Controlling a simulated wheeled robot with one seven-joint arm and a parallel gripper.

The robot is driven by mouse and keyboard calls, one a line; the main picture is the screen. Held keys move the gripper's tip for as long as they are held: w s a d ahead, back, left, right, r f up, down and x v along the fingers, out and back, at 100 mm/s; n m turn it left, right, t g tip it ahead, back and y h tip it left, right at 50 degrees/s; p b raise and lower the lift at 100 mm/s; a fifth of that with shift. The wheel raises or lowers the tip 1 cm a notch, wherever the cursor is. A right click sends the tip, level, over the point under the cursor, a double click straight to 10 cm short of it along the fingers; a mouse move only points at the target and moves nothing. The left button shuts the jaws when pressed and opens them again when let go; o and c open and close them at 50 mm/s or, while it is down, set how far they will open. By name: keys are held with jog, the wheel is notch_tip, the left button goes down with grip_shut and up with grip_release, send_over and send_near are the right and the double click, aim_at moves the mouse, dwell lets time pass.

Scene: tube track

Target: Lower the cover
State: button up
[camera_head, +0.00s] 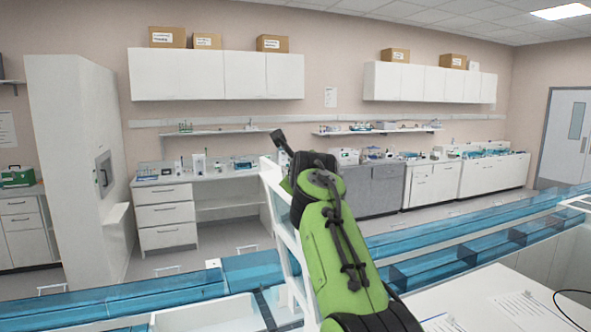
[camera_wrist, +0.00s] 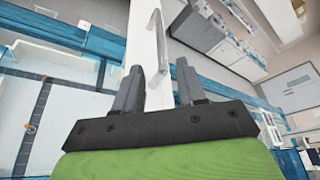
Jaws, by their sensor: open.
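A white upright frame (camera_head: 283,232), which looks like the raised cover, stands above the blue track left of my arm in the head view. In the wrist view its white panel (camera_wrist: 142,35) runs up the picture, with a pale bar handle (camera_wrist: 156,40) along it. My gripper (camera_wrist: 157,78) is open. Its two fingers lie on either side of the handle's near end; I cannot tell whether they touch it. In the head view my gripper (camera_head: 279,139) is at the frame's upper end, and my green arm hides part of the frame.
Blue clear-walled track (camera_head: 130,303) runs along the front and continues to the right (camera_head: 450,240). A white worktop with papers (camera_head: 520,303) lies at lower right. Counters, a tall white cabinet (camera_head: 78,150) and shelves stand well behind, across open floor.

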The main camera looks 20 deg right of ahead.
jog(key=p+x, duration=0.1)
jog(key=x, duration=0.2)
jog(key=p+x, duration=0.4)
jog(key=x, duration=0.1)
jog(key=shift+w+d+r, duration=0.15)
jog(key=shift+w, duration=0.2)
jog(key=shift+s, duration=0.1)
jog(key=shift+c, duration=0.3)
grip_shut()
